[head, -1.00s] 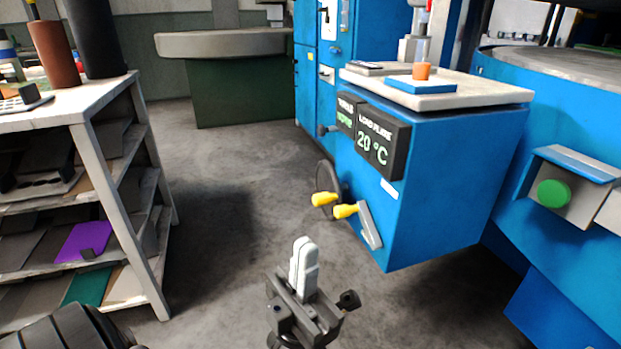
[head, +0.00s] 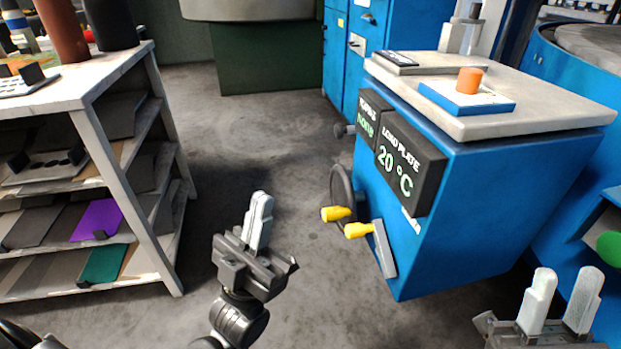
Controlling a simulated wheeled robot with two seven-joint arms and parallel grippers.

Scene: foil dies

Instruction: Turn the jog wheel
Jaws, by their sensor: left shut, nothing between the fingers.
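A dark round wheel (head: 341,187) with a yellow knob (head: 336,213) sits on the left side of the blue cabinet (head: 470,200); it is seen nearly edge-on. Beside it, a grey crank arm (head: 384,250) with a second yellow knob (head: 358,230) is on the same cabinet. I cannot tell for sure which of the two is the jog wheel. My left gripper (head: 261,208) is shut and empty, pointing up, left of the wheel and apart from it. My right gripper (head: 566,290) is open and empty at the bottom right, in front of the cabinet.
The cabinet carries a display reading "LOAD PLATE 20 °C" (head: 408,172). On its pale top lies a blue plate (head: 440,98) with an orange cylinder (head: 469,80). A shelf rack (head: 125,180) stands at left. Grey floor (head: 270,130) is clear between rack and cabinet.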

